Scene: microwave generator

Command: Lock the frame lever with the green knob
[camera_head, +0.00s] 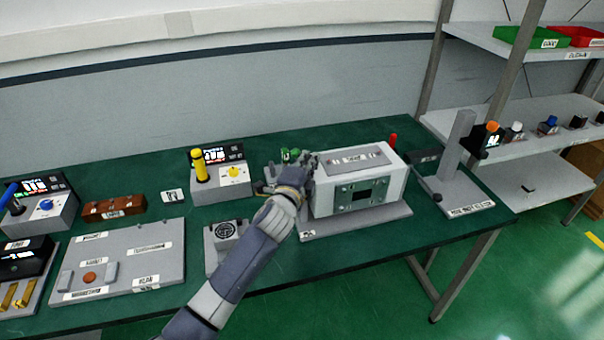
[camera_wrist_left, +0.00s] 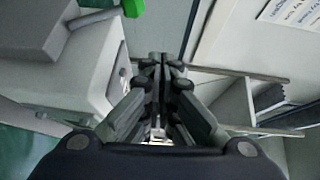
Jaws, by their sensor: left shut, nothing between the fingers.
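The green knob (camera_head: 290,154) shows just left of the white box-shaped unit (camera_head: 385,190), at the far end of my left arm. In the left wrist view the green knob (camera_wrist_left: 132,8) is cut by the top edge, at the end of a grey lever rod (camera_wrist_left: 95,20). My left gripper (camera_head: 306,162) is beside the knob, at the box's left end, and partly hides that area. In the left wrist view its fingers (camera_wrist_left: 164,62) are shut with nothing between them. The knob lies off to their upper left, not in the grasp. My right gripper is not in view.
A red-tipped lever (camera_head: 393,140) stands behind the box's right end. A control box with a yellow handle (camera_head: 200,166) is to the left. A grey upright stand (camera_head: 456,150) is on the right, before a shelf rack (camera_head: 525,130).

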